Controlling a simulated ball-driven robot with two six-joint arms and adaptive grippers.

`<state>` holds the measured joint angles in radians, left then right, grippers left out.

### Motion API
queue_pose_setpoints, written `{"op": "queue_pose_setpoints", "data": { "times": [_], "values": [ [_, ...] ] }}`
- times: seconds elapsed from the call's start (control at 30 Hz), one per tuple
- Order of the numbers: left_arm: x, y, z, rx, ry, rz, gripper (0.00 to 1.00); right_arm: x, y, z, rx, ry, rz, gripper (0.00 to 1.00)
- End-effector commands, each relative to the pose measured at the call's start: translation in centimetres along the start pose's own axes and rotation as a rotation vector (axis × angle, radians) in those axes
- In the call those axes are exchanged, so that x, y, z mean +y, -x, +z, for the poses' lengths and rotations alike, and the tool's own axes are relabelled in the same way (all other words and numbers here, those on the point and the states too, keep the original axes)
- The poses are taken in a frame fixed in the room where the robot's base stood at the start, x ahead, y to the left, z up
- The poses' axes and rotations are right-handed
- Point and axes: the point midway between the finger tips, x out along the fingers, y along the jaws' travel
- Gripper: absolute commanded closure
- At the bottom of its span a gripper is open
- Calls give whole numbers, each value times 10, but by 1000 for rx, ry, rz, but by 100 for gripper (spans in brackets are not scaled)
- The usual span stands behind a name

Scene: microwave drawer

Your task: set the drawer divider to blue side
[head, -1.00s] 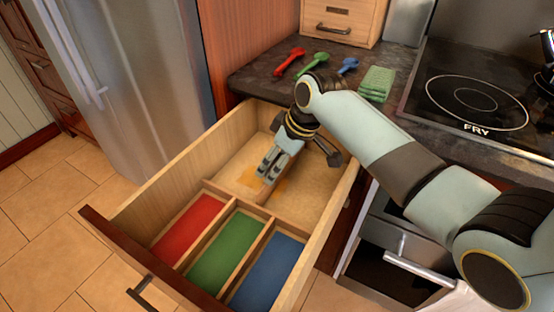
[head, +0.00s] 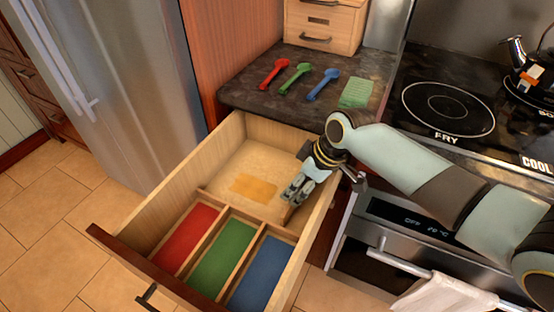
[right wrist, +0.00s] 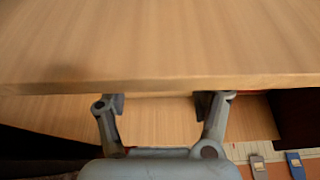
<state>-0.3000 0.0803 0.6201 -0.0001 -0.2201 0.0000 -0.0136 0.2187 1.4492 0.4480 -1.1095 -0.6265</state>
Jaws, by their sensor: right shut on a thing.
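The wooden drawer (head: 171,178) is pulled open. Its front part has red (head: 187,238), green (head: 223,253) and blue (head: 262,272) floored compartments. My right gripper (head: 291,197) reaches down inside the drawer, behind the blue compartment and close to the right wall. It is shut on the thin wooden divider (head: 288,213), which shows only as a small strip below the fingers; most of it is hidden. In the right wrist view a broad wooden surface (right wrist: 160,45) spans the top, with its edge at the fingertips (right wrist: 160,98). My left gripper is not in view.
An orange patch (head: 253,186) lies on the open rear drawer floor. Red (head: 274,73), green (head: 295,78) and blue (head: 323,84) spoons and a green cloth (head: 357,93) lie on the counter behind. The oven (head: 400,235) stands right of the drawer.

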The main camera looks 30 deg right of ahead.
Motion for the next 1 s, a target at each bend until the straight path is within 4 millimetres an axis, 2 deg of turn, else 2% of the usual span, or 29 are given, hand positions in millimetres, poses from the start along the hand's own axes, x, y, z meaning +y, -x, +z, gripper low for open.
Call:
{"op": "queue_pose_setpoints", "data": {
  "times": [0.03, 0.13, 0.43, 0.47, 0.5, 0.63, 0.9, 1.0],
  "values": [
    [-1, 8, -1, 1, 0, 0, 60, 0, 7, 6, -2, -1, 0, 92],
    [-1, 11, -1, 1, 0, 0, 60, 0, 8, 14, 0, 0, 0, 92],
    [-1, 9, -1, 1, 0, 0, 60, 0, 6, 17, -2, 1, 0, 92],
    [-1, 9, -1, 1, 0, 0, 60, 0, 6, 17, -2, 1, 1, 32],
    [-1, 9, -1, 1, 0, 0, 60, 1, 6, 17, -2, 1, 1, 27],
    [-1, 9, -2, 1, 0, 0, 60, 0, 6, 17, -1, 1, 1, 10],
    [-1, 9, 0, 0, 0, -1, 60, 0, 7, 16, 2, 0, 1, 10],
    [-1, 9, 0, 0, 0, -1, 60, 1, 13, 15, 3, 1, 3, 10]
  ]
}}
